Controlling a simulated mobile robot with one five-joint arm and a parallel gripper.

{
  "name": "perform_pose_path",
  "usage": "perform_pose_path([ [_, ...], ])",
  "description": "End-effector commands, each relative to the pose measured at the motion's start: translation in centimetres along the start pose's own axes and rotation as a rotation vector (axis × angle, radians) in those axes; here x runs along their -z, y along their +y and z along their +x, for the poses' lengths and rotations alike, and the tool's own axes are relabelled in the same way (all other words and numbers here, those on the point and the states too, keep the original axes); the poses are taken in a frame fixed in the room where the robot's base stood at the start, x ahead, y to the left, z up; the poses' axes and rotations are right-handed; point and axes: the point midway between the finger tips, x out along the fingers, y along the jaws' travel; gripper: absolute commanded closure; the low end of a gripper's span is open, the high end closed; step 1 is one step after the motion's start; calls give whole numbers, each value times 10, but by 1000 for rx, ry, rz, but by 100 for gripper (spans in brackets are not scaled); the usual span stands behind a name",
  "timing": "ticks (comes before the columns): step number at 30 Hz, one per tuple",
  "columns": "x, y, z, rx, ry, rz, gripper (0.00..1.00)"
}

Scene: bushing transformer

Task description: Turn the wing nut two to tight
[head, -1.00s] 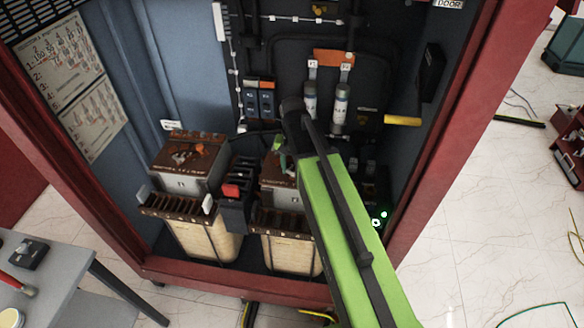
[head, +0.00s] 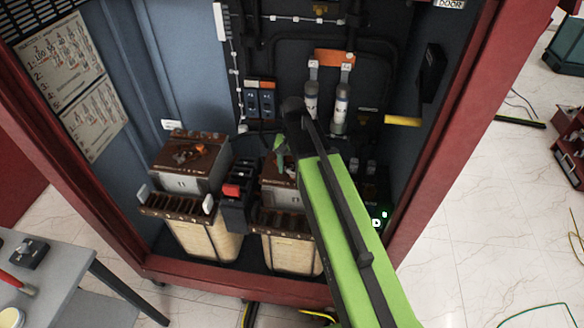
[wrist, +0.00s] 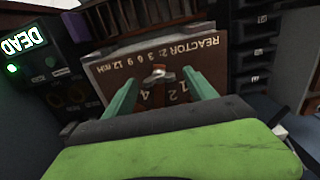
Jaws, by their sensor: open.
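The brown top plate of reactor 2 (wrist: 150,95) fills the middle of the wrist view, lettered "REACTOR 2" with numbers around it. A copper-coloured wing nut (wrist: 158,73) sits on this plate. My gripper (wrist: 160,80) is open, with one green finger on each side of the wing nut; contact cannot be made out. In the head view my gripper (head: 282,148) is over the right-hand reactor (head: 275,188), and my arm hides the wing nut and part of the plate.
The left reactor (head: 190,155) has its own wing nut on top. A black block with a red switch (head: 232,190) stands between the reactors. A green "DEAD" display (wrist: 24,38) is beside reactor 2. Red cabinet posts (head: 455,120) bound the opening.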

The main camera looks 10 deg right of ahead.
Motion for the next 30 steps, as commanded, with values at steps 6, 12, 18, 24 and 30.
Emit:
perform_pose_path([
  [6,0,0,-7,-1,0,0,35],
  [12,0,0,-37,-1,0,0,35],
  [18,0,0,-83,0,0,0,35],
  [24,1,0,-128,0,0,0,35],
  [30,1,0,-167,0,0,1,35],
])
